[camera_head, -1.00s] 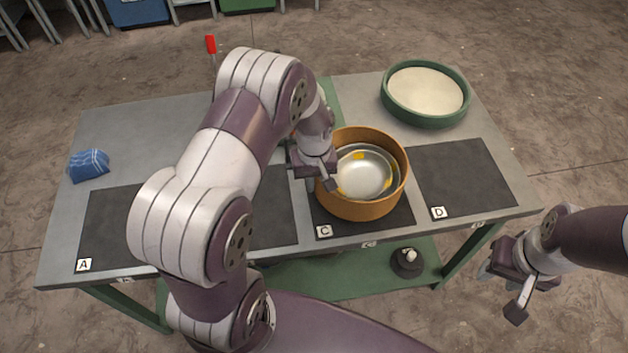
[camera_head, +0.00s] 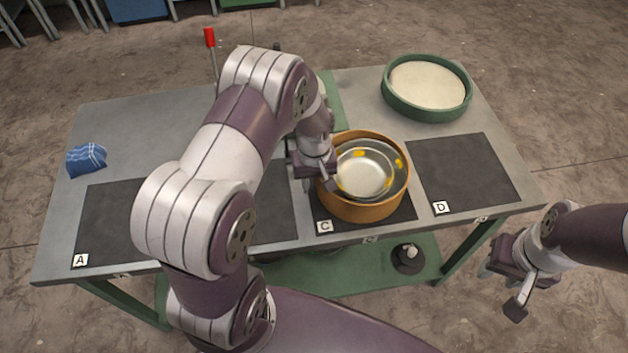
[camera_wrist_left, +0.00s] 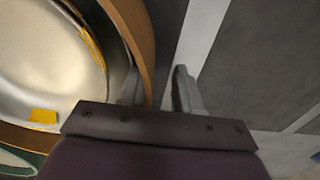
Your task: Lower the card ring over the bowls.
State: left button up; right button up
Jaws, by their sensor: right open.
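The orange-brown card ring (camera_head: 362,209) stands around the nested metal bowls (camera_head: 362,174) over mat C. The bowls carry yellow patches and sit inside the ring, below its rim. I cannot tell whether the ring's lower edge touches the mat all round. My left gripper (camera_head: 320,181) is at the ring's left wall. In the left wrist view the ring wall (camera_wrist_left: 138,38) passes between its fingers, with a clear gap to the outer finger, so the gripper (camera_wrist_left: 160,88) looks open. My right gripper (camera_head: 500,290) is open and empty, off the table's front right corner.
Dark mats A (camera_head: 118,220) and D (camera_head: 465,172) are bare. A green-rimmed round tray (camera_head: 425,112) stands at the back right, a blue cloth (camera_head: 87,159) at the left. A dark object with a pale knob (camera_head: 408,258) sits on the lower shelf.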

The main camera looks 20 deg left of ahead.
pick_arm(q)
notch_tip(320, 180, up, 13)
jog(key=s+d+r+m+t, duration=0.1)
jog(key=s+d+m, duration=0.2)
jog(key=s+m, duration=0.4)
jog(key=s, duration=0.5)
jog(key=shift+s+d, duration=0.15)
jog(key=shift+d, duration=0.05)
jog(key=shift+s+r, duration=0.1)
